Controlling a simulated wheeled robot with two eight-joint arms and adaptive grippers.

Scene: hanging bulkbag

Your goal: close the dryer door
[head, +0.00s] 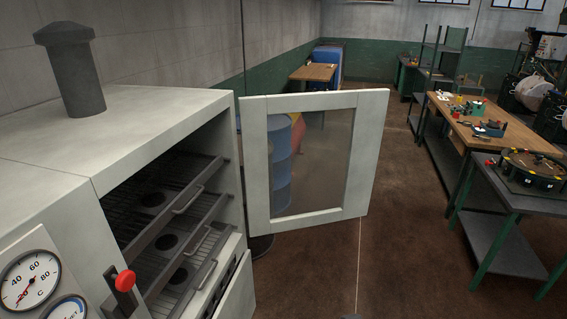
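The dryer (135,120) is a pale grey cabinet on the left of the head view. Its front opening shows several dark wire racks (165,210) with handles. The dryer door (365,150) is a pale frame around a clear pane and stands wide open, swung out to the right from the far edge of the opening. Neither of my grippers shows in the head view.
A dial gauge (29,280) and a red-knobbed lever (125,281) are on the dryer's near face. A blue drum (282,170) shows through the pane. Workbenches (500,130) with tools stand at the right. Brown floor (410,250) between is clear.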

